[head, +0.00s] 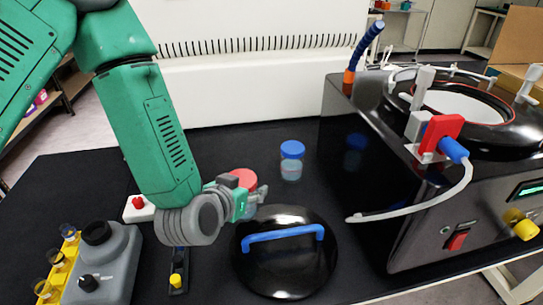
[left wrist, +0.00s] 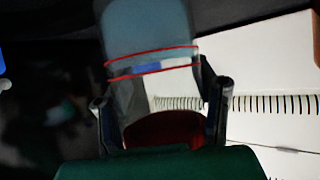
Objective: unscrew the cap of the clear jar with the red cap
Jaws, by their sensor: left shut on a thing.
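The clear jar (head: 249,211) with the red cap (head: 243,178) is by the black lid on the table, partly hidden by my left gripper. My left gripper (head: 250,193) reaches in from the left and is shut on this jar close below its cap. In the left wrist view, the picture is upside down, with the jar's clear body (left wrist: 148,40) and its red-edged band above the dark red cap (left wrist: 165,128). The fingers of my left gripper (left wrist: 161,95) lie on both sides of the jar. My right gripper is not in view.
A blue-capped jar (head: 291,163) stands behind. The black lid (head: 285,270) with a blue handle lies in front. The freeze dryer (head: 425,215) fills the right. A grey device (head: 108,265), yellow rack (head: 62,268) and red-button box (head: 139,209) are at left.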

